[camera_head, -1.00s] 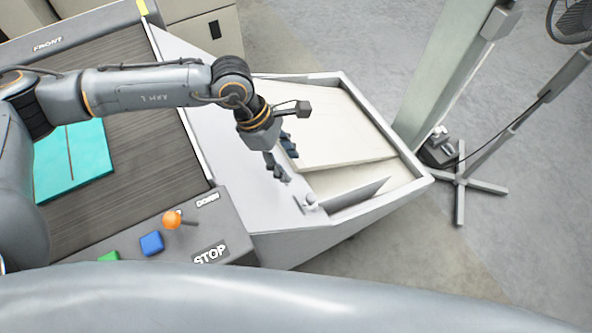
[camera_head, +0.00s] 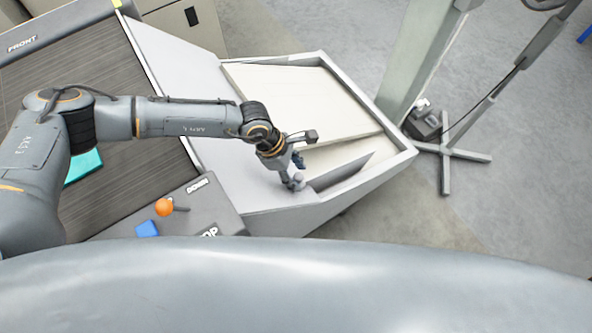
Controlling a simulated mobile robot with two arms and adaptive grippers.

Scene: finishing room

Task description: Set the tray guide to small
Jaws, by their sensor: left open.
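The grey tray (camera_head: 398,160) adjoins the machine on its right side. A thin grey guide plate (camera_head: 342,172) stands upright at the tray's near end. A small pale knob (camera_head: 297,181) sits at the plate's left end, on the tray's edge. My left gripper (camera_head: 293,178) is open and points down at the knob, with its fingers close around or beside it. I cannot tell whether they touch it. The gripper partly hides the knob. My right gripper is not in view.
Pale boards (camera_head: 300,100) lie in the tray. A control panel with an orange-knobbed lever (camera_head: 164,207) and a blue button (camera_head: 147,229) is left of the gripper. A teal sheet (camera_head: 84,166) lies on the belt. A post and a stand (camera_head: 446,155) are at right.

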